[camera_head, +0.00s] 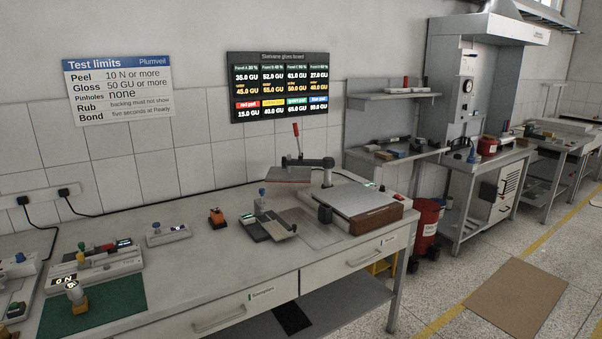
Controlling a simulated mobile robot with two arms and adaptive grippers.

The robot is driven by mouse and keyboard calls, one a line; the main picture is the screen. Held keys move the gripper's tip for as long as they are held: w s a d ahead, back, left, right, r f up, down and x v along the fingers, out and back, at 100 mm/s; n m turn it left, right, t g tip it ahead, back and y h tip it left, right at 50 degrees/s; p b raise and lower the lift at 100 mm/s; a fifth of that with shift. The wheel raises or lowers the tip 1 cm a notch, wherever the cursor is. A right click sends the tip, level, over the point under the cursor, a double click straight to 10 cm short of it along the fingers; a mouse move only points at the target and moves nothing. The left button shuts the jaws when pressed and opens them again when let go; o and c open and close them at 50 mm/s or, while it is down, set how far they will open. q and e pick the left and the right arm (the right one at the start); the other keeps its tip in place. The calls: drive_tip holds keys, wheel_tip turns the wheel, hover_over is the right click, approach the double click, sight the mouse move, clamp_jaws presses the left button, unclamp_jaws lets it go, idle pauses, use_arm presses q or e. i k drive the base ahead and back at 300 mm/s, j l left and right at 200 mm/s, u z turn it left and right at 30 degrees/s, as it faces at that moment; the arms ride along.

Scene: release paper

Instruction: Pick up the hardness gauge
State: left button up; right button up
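I cannot tell for certain which item is the hardness gauge. A small instrument with a round grey top and a yellow base (75,293) stands on a green mat (110,304) at the front left of the bench. A lit readout (66,281) is just behind it. A small orange and black block (216,217) sits alone in the middle of the bench. A low grey device with a blue-topped post (168,234) is to its left. Neither of my grippers shows in the head view.
The grey bench (200,270) has clear room in front of the orange block. A press-like machine (350,203) with a raised arm fills its right end. A red bin (426,222) stands beyond that end. A brown floor mat (515,297) lies at right.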

sight(73, 288)
drive_tip(key=j+u, duration=0.35)
drive_tip(key=k+j+u, duration=0.1)
drive_tip(key=j+u, duration=0.45)
drive_tip(key=u, duration=0.15)
